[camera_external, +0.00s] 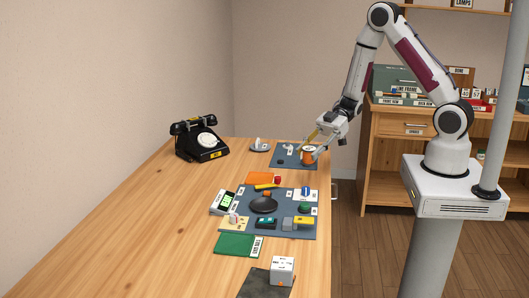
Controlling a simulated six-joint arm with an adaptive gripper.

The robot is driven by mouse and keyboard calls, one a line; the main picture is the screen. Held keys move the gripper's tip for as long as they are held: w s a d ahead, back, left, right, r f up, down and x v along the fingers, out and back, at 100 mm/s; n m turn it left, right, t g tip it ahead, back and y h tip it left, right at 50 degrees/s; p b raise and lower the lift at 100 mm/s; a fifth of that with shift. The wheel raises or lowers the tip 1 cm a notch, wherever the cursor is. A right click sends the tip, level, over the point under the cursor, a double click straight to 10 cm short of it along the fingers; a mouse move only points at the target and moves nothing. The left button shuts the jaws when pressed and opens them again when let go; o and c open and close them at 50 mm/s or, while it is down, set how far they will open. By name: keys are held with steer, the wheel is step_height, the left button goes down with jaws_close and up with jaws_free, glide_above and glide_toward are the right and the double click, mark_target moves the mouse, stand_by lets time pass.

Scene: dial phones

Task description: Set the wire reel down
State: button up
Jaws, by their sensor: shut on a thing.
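The wire reel (307,157) is a small orange, upright piece at the right end of the far blue-grey mat (284,161), close to the table's right edge. My gripper (314,146) comes in from the upper right and is shut on the reel. The reel is at or just above the mat; I cannot tell whether its base touches. The fingers partly cover its top and right side.
A black dial phone (202,139) stands at the back left. A small dish (260,145) sits left of the mat. A larger mat (240,223) nearer the front bears several small parts. A white cube (282,270) is at the front. The left of the wooden table (150,235) is clear.

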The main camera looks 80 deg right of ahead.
mark_target(309, 159)
steer(key=shift+f, duration=1.8)
steer(key=shift+f, duration=2.05)
steer(key=shift+f, duration=0.1)
steer(key=o, duration=1.1)
steer(key=shift+o, duration=0.2)
steer(key=shift+d, duration=0.15)
steer(key=shift+v, duration=5.95)
